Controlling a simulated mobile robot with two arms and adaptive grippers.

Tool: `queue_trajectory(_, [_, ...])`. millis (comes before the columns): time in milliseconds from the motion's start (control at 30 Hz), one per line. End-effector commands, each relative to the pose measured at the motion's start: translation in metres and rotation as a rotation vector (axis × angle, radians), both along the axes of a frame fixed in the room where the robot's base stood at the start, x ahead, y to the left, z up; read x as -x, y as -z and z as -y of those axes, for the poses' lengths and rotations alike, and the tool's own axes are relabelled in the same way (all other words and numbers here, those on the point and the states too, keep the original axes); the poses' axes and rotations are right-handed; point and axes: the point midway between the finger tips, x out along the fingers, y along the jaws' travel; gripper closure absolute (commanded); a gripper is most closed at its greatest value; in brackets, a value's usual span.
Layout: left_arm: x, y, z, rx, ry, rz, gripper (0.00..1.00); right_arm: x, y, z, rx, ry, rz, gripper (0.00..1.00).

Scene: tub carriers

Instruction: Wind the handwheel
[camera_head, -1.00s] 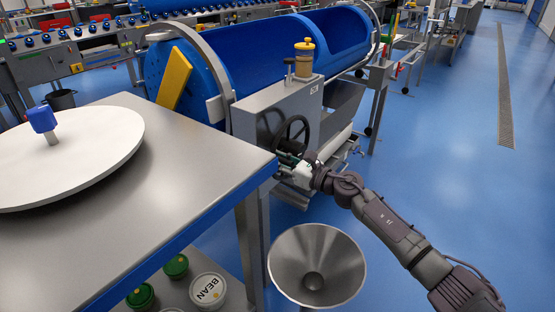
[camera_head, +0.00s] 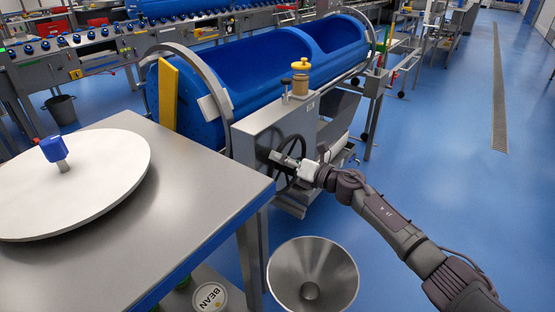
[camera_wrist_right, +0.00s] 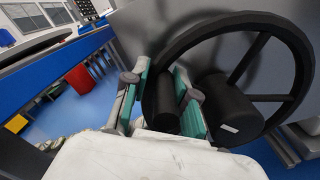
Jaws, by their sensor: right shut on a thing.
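The black handwheel (camera_head: 305,143) is on the side of the grey gearbox housing, in front of the blue drum (camera_head: 250,80). In the right wrist view its rim (camera_wrist_right: 233,22), spokes and thick hub (camera_wrist_right: 230,110) fill the right half. My right gripper (camera_head: 284,160) is at the wheel's left side. In the wrist view my right gripper (camera_wrist_right: 160,100) has its green-padded fingers on either side of the wheel's black cylindrical handle (camera_wrist_right: 162,106), shut on it. The gripper and wrist hide part of the wheel in the head view. My left gripper is not in view.
A steel table (camera_head: 190,200) with a white disc (camera_head: 110,165) stands close on the left. A steel funnel (camera_head: 335,265) stands below my right arm. A yellow-capped jar (camera_head: 300,80) sits on the housing. The blue floor to the right is clear.

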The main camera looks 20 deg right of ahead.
Motion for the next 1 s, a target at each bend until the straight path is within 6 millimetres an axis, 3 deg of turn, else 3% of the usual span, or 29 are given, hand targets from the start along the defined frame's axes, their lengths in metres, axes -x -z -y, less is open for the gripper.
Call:
queue_trajectory(33, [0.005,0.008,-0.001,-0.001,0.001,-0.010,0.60,-0.005,-0.008,0.011,-0.030,0.023,-0.024,1.00])
queue_trajectory(200, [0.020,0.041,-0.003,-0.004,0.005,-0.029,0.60,-0.012,-0.014,0.020,-0.157,0.022,-0.123,1.00])
queue_trajectory(400, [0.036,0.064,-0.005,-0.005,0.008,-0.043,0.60,-0.021,-0.019,0.031,-0.300,0.022,-0.235,1.00])
queue_trajectory(1000, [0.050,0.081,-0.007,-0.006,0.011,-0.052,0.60,-0.035,-0.018,0.051,-0.553,0.019,-0.436,1.00])
